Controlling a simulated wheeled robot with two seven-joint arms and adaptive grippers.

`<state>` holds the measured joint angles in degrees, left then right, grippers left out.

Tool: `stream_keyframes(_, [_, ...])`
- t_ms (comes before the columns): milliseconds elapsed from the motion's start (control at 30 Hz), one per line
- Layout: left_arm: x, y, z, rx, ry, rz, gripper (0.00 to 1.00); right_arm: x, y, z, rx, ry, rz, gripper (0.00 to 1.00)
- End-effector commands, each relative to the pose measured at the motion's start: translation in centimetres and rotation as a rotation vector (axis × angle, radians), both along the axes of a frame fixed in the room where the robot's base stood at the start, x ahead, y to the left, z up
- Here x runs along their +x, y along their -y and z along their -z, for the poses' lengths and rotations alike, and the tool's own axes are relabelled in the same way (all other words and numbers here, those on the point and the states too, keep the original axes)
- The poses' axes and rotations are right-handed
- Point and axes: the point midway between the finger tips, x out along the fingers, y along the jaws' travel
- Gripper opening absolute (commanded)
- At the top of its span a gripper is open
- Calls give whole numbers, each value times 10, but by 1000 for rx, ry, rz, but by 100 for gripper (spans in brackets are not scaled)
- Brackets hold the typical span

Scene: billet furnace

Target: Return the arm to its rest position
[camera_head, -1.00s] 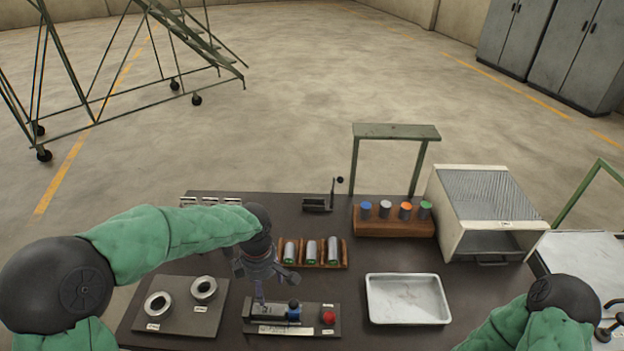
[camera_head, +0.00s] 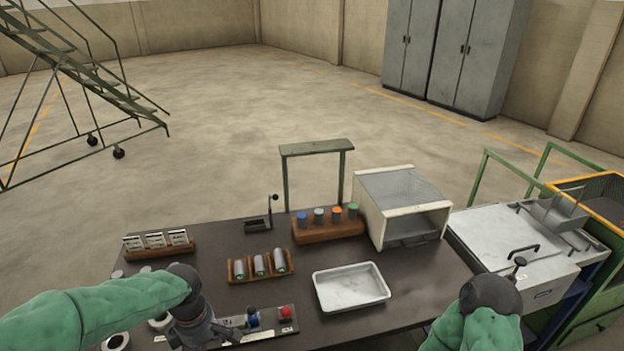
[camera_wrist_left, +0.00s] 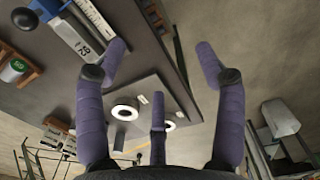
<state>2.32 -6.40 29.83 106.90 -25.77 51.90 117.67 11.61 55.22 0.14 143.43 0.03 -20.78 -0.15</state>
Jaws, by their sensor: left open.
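My left arm comes in from the left in the head view. Its gripper (camera_head: 205,335) is over the front left of the dark table (camera_head: 420,290), partly cut off by the bottom edge. In the left wrist view, the purple fingers of my left gripper (camera_wrist_left: 160,85) are spread wide with nothing between them. A plate with white rings (camera_wrist_left: 125,112) lies beyond the fingers in that view. My right arm shows at the bottom right of the head view; its gripper is out of view.
A rack of metal cylinders (camera_head: 260,267), a white tray (camera_head: 350,288), a rack with coloured caps (camera_head: 328,229) and a box furnace (camera_head: 402,205) stand on the table. Open floor lies behind.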

Motion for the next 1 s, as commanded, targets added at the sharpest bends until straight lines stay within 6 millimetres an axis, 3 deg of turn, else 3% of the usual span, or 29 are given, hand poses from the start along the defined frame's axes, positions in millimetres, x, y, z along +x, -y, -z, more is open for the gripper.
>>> stream_keyframes(333, [1,21,35,-64,-2,179,70,0,0,0,0,1,0,40])
stream_keyframes(567, [-1,43,72,-130,11,362,70,0,0,0,0,0,0,40])
stream_keyframes(1000, [-32,106,180,-287,126,900,70,0,0,0,0,0,0,40])
